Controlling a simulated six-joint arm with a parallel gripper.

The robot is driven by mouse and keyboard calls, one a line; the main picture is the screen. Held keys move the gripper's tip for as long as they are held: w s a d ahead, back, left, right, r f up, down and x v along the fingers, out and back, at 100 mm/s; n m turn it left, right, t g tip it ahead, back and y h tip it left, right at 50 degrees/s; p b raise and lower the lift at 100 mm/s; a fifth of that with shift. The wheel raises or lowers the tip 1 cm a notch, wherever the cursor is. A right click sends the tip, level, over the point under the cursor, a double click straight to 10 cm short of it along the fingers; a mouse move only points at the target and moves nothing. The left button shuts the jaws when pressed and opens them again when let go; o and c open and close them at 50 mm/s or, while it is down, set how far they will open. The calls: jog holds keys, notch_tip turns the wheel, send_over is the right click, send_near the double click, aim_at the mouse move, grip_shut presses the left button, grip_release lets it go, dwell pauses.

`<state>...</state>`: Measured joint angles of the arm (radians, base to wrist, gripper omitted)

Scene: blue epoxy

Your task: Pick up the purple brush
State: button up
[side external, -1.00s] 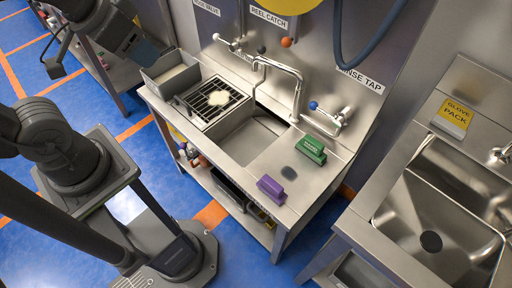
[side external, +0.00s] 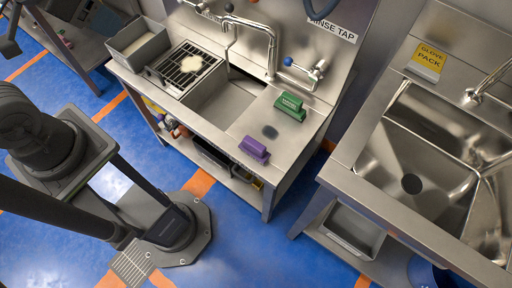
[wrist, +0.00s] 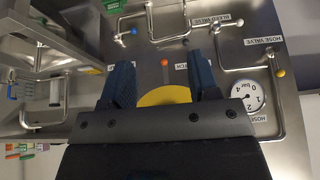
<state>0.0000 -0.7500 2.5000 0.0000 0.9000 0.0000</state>
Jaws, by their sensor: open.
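The purple brush (side external: 254,150) lies on the steel worktop at the front right corner of the sink bench (side external: 222,142), near its front edge. It stands clear of other things. My gripper (wrist: 160,72) shows in the wrist view with its two blue fingers wide apart and nothing between them. It faces a steel wall panel with taps and labels, and the purple brush is not visible there. In the side view I cannot make out the fingers, so their distance from the brush cannot be told.
A green brush (side external: 290,107) sits behind the purple one, with a dark oval patch (side external: 270,131) between them. The open basin, grate (side external: 186,64) and curved tap (side external: 268,40) are to the left and behind. A second sink (side external: 420,150) stands at right, across a gap.

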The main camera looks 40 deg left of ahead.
jog(key=m+g, duration=0.6)
jog(key=m, duration=1.2)
send_over(254, 143)
notch_tip(254, 143, down, 34)
jog(key=shift+w+f, duration=0.1)
jog(key=shift+f, duration=2.95)
